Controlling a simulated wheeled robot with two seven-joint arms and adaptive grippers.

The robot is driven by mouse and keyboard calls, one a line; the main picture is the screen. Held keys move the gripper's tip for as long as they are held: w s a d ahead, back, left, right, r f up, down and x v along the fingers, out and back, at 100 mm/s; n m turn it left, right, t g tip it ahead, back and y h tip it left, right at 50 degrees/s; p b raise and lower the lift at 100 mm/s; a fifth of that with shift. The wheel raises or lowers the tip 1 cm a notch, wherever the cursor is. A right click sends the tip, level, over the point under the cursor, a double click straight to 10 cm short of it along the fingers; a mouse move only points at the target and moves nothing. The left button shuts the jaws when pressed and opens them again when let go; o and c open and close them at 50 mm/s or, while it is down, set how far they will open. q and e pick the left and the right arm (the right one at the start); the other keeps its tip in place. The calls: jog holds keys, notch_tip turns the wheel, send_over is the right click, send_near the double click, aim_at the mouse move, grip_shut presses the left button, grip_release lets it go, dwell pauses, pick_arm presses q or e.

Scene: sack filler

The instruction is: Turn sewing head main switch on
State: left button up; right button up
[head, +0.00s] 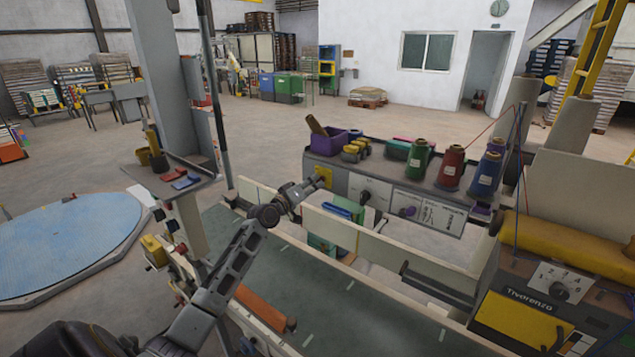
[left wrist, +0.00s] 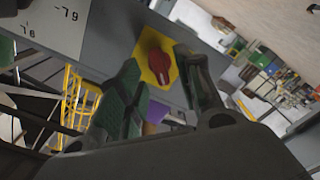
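A red rotary knob (left wrist: 158,64) on a yellow plate (left wrist: 148,47) is on the grey control panel, as seen in the left wrist view. The plate also shows in the head view (head: 325,176) at the panel's left end, with its knob largely hidden by my gripper. My left gripper (head: 314,185) is at this plate. In the left wrist view the left gripper (left wrist: 157,66) is open, with one finger on each side of the knob. Whether the fingers touch it cannot be told. My right gripper is not in view.
The panel (head: 345,163) also has a knob on a white plate (head: 365,195) and a dark knob (head: 407,211). Thread cones (head: 452,168) and a purple bin (head: 333,141) stand on top. A conveyor (head: 330,295) runs below. A post (head: 160,90) stands left of my arm.

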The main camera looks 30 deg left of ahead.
aim_at(317, 182)
pick_arm(q)
jog(key=shift+w+d, duration=0.15)
jog(key=shift+w, duration=1.65)
jog(key=c, duration=0.7)
